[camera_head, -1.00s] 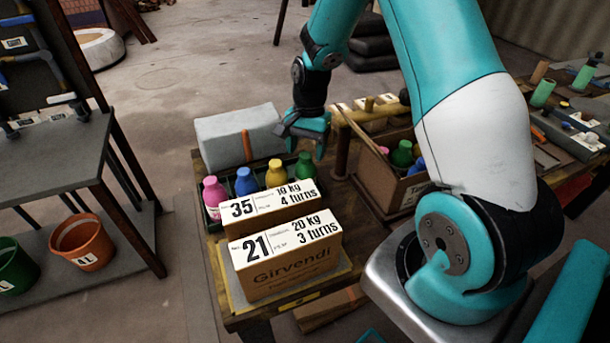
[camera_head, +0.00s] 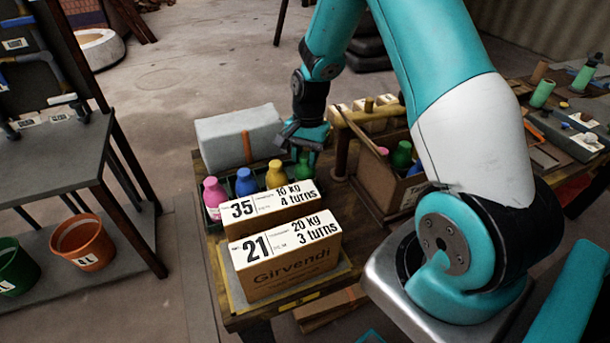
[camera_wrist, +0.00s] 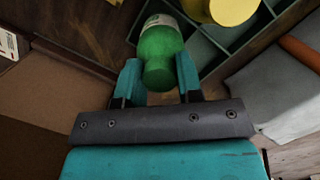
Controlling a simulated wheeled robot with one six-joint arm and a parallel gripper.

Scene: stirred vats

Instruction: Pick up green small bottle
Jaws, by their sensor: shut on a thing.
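The green small bottle (camera_head: 303,168) is at the right end of a row of bottles in the dark divided crate (camera_head: 223,188), partly hidden behind a labelled box. My gripper (camera_head: 306,148) is directly over it. In the wrist view the green bottle (camera_wrist: 160,42) stands between the two teal fingers of my gripper (camera_wrist: 158,76). The fingers are shut on its narrower upper part. Its base is out of sight, so I cannot tell whether it rests on the crate floor.
Yellow (camera_head: 276,175), blue (camera_head: 246,182) and pink (camera_head: 213,192) bottles stand left of it. Boxes marked 35 (camera_head: 270,208) and 21 (camera_head: 285,265) are in front. A grey block (camera_head: 238,138) is behind. A cardboard box (camera_head: 385,180) with another green bottle (camera_head: 402,155) is right.

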